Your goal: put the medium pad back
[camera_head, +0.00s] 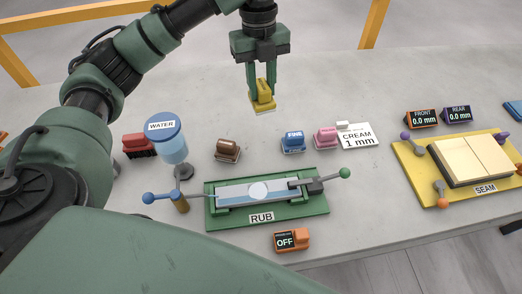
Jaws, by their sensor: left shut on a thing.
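My left gripper (263,82) is shut on a yellow pad (263,97) with a pale underside. It holds the pad above the grey slab, at the back middle of the head view. The pad's label does not show, so I cannot read whether it says medium. A blue pad (293,142) labelled FINE stands on the slab to the right and nearer. A brown pad (228,149) stands to the left and nearer, with a bare stretch of slab between the two. My right gripper is not in view.
The green RUB fixture (311,210) holds a strip with a round white spot. A blue WATER bottle (172,146) and a red brush (138,146) are left. A pink tool (326,137) by the CREAM card (357,137) and the yellow SEAM board (415,170) are right. An OFF box (293,240) is in front.

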